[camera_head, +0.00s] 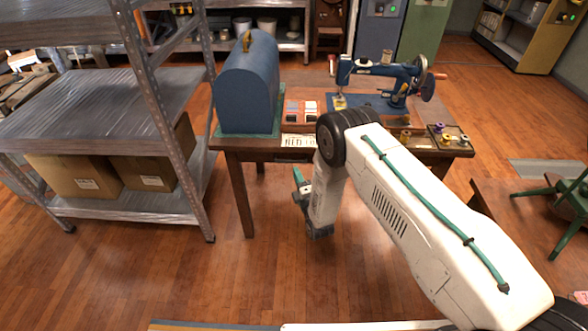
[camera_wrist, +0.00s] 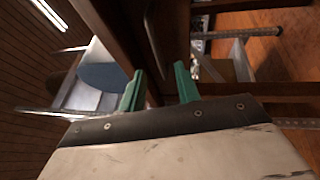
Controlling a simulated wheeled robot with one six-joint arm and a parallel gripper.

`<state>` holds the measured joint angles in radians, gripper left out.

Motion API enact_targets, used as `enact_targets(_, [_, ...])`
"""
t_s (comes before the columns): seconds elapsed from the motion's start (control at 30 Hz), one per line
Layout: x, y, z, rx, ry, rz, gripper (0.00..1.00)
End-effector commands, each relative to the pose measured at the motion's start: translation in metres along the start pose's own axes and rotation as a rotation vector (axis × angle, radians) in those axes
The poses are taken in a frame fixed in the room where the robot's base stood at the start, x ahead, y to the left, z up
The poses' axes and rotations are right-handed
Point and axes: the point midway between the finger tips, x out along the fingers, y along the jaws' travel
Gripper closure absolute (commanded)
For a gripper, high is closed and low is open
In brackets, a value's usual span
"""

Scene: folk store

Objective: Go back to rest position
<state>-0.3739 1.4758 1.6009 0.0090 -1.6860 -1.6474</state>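My arm reaches forward from the lower right in the head view, bent at a black joint, with its end hanging low in front of the wooden table (camera_head: 232,146). My gripper (camera_head: 299,184) shows there only in part, as a green finger left of the white wrist. In the wrist view, the two green fingers of my gripper (camera_wrist: 158,69) stand apart with nothing held between them. Dark brown wood (camera_wrist: 165,35), probably part of the table, lies behind the gap; I cannot tell how far off it is.
The table carries a blue domed case (camera_head: 248,88), a blue sewing machine (camera_head: 385,75) and thread spools (camera_head: 447,138). A metal shelf (camera_head: 90,110) with cardboard boxes (camera_head: 75,175) stands at left. The floor left of my arm is clear.

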Motion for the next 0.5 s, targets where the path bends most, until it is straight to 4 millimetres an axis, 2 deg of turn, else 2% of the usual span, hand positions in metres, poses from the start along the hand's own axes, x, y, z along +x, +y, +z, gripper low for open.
enact_targets(0.13, [-0.0111,0.0001,0.0005,0.0,-0.001,0.0,0.67])
enact_targets(0.5, [-0.0123,0.0002,0.0007,0.0,-0.001,0.001,0.67])
